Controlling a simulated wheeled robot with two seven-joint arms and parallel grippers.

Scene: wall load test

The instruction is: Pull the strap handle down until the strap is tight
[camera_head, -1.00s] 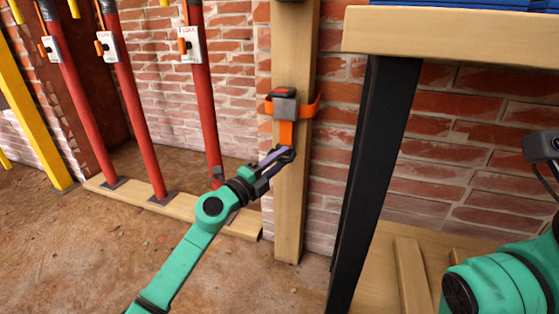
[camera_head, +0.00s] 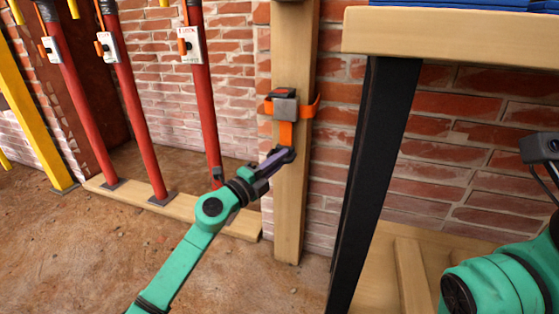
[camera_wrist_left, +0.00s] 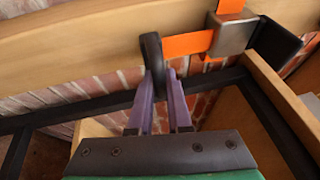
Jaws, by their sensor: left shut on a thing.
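An orange strap (camera_head: 286,132) hangs from a grey ratchet box (camera_head: 285,106) on an upright wooden post (camera_head: 289,200). The strap also wraps around the post at the box's height. A dark strap handle (camera_head: 290,153) is at the strap's lower end. My left gripper (camera_head: 279,156) is shut on the handle, just below the box and in front of the post. In the left wrist view the purple fingers (camera_wrist_left: 161,84) sit on either side of the black handle (camera_wrist_left: 153,52), with the orange strap (camera_wrist_left: 189,43) running right to the metal box (camera_wrist_left: 230,33). The right gripper is not in view.
Red props (camera_head: 136,110) with white tags stand at the left on a wooden sill (camera_head: 160,205). A wooden bench top (camera_head: 450,38) on a black leg (camera_head: 367,170) is close to the post's right. A brick wall is behind. The ground at the left front is clear.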

